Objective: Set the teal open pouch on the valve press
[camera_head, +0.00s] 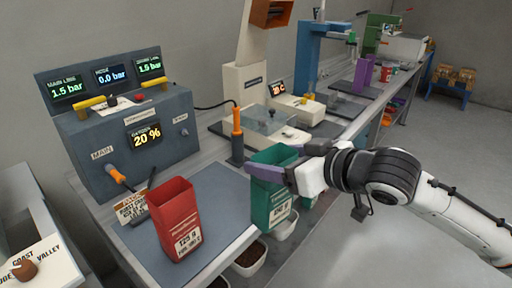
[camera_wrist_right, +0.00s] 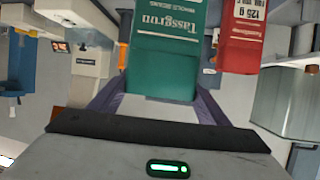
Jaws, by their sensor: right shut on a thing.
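The teal open pouch (camera_head: 268,206) is upright with its open top up, in front of the bench edge in the head view. My right gripper (camera_head: 272,165) is shut on it near the top, with purple fingers on either side. In the right wrist view the teal pouch (camera_wrist_right: 165,50) shows its label upside down between the fingers (camera_wrist_right: 158,108). A tall white press (camera_head: 252,85) stands on the bench behind the pouch, and a blue one (camera_head: 310,60) stands farther back. No label I can read tells which is the valve press. My left gripper is not in view.
A red open pouch (camera_head: 177,222) stands on the grey mat (camera_head: 218,195) at left. Behind it is a grey control box (camera_head: 125,135) with displays. An orange-handled tool (camera_head: 237,135) stands upright beside the white press. White bins (camera_head: 250,262) hang below the bench edge.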

